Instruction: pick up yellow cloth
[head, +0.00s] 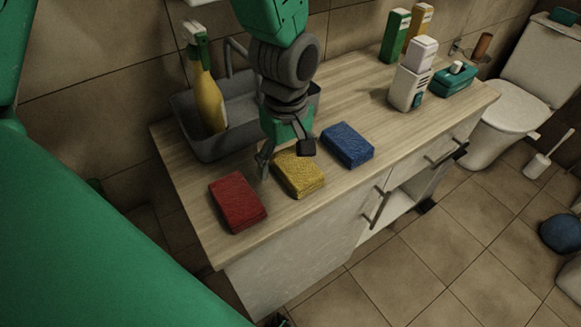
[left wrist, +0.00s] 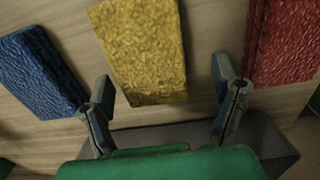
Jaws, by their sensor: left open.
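The yellow cloth (head: 299,174) is a folded block on the wooden counter, between a red cloth and a blue cloth. My left gripper (head: 285,158) is over the counter at the cloth's back edge, its fingers spread and pointing down. In the left wrist view the yellow cloth (left wrist: 147,50) lies beyond and between the two open fingertips (left wrist: 162,88), with nothing held. Part of the cloth's back edge is hidden by the gripper in the head view. My right gripper is not in view.
The red cloth (head: 238,202) and blue cloth (head: 347,145) lie close on either side. A grey basin (head: 245,135) with a yellow spray bottle (head: 209,98) is behind the gripper. A white dispenser (head: 408,88) and boxes stand at the counter's far end. The counter's front strip is clear.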

